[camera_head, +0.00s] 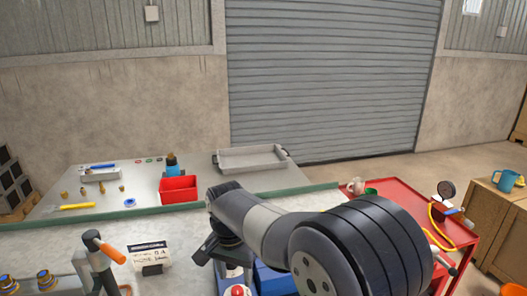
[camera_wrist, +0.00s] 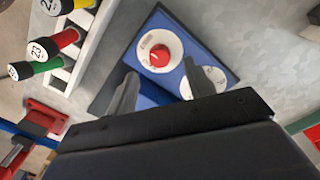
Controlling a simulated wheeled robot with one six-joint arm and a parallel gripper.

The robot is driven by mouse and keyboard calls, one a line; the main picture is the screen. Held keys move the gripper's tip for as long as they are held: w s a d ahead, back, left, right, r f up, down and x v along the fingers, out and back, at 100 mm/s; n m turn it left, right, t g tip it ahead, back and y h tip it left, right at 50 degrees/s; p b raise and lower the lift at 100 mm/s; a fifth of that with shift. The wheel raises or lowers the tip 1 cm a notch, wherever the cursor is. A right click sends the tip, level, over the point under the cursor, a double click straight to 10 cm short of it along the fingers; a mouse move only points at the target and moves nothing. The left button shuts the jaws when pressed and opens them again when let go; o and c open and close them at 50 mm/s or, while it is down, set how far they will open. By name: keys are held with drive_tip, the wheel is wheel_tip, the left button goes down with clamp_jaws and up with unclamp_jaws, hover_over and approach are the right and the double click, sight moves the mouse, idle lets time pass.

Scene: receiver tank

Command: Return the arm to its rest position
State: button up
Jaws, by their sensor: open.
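My gripper (camera_wrist: 160,88) is open, with its two fingers apart and nothing between them in the wrist view. It points down over a blue panel (camera_wrist: 178,58) that carries a white dial with a red knob (camera_wrist: 158,55) and a second white dial (camera_wrist: 205,80). I cannot tell whether the fingers touch the panel. In the head view my arm reaches across the bottom middle and bends down over the bench.
A red bin (camera_head: 179,189) and a grey tray (camera_head: 250,158) stand at the back of the bench. A lever with an orange handle (camera_head: 112,253) stands at front left. A red cart (camera_head: 405,193) with a mug and gauge is at right. Colored numbered plugs (camera_wrist: 55,43) show in the wrist view.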

sight(237, 290)
wheel_tip(237, 290, up, 6)
wheel_tip(237, 290, down, 11)
drive_tip(key=shift+d+r, duration=0.1)
drive_tip(key=shift+r, duration=0.05)
drive_tip(key=shift+n, duration=0.3)
drive_tip(key=n+b, duration=0.2)
drive_tip(key=n, duration=0.2)
drive_tip(key=n+b, duration=0.2)
drive_tip(key=n, duration=0.2)
drive_tip(key=shift+n+b, duration=0.4)
drive_tip(key=n+b, duration=0.3)
drive_tip(key=n, duration=0.1)
drive_tip(key=shift+s+n+t, duration=0.1)
drive_tip(key=shift+n+t, duration=0.2)
drive_tip(key=n+b, duration=0.3)
drive_tip(key=b, duration=0.1)
drive_tip(key=shift+n, duration=0.4)
drive_tip(key=shift+r+p, duration=0.5)
drive_tip(key=shift+r, duration=1.1)
